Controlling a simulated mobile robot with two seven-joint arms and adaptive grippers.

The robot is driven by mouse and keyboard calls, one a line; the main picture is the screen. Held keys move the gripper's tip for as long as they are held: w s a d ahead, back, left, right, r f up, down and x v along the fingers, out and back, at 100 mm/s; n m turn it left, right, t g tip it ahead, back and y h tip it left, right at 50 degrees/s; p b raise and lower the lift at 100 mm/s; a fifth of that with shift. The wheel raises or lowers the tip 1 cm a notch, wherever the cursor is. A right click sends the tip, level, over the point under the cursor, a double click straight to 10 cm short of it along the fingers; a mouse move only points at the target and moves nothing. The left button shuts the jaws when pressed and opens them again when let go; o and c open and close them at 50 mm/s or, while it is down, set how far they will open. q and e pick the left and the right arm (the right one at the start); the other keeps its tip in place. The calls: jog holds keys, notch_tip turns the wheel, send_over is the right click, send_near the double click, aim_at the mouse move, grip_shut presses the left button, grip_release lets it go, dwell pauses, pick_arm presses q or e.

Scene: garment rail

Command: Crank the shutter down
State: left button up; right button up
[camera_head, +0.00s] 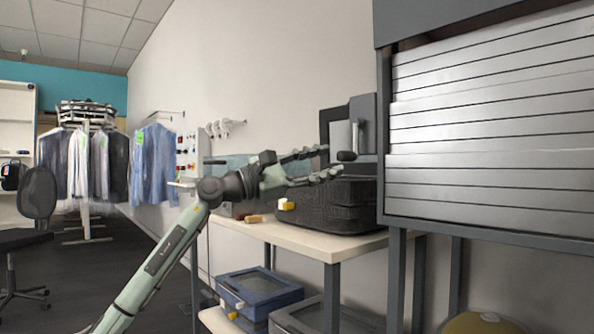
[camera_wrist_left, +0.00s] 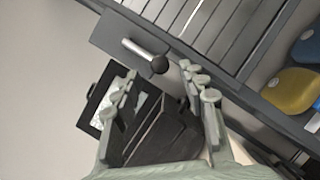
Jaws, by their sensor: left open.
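The shutter (camera_head: 480,130) is a panel of grey metal slats in a dark frame at the right; its slats also show at the top of the left wrist view (camera_wrist_left: 225,30). Left of it is the crank, with a pale bar (camera_wrist_left: 143,52) and a black round knob (camera_head: 347,156), which also shows in the left wrist view (camera_wrist_left: 160,64). My left gripper (camera_head: 331,160) is open and empty, its fingers pointing at the knob. In the left wrist view the knob appears between and just beyond the fingertips (camera_wrist_left: 159,72); I see no grip on it. My right gripper is not seen.
A pale table (camera_head: 300,238) stands below my left gripper, with a black case (camera_head: 335,207) close under the fingers. Bins (camera_head: 255,290) are on its lower shelf. A rounded yellow object (camera_head: 478,324) is under the shutter. Garments hang at the left; a chair (camera_head: 38,195) stands there.

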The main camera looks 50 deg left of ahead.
pick_arm(q)
jog(key=v, duration=0.6)
jog(key=shift+s+a, duration=0.15)
jog(key=shift+s, duration=0.2)
jog(key=shift+f, duration=0.15)
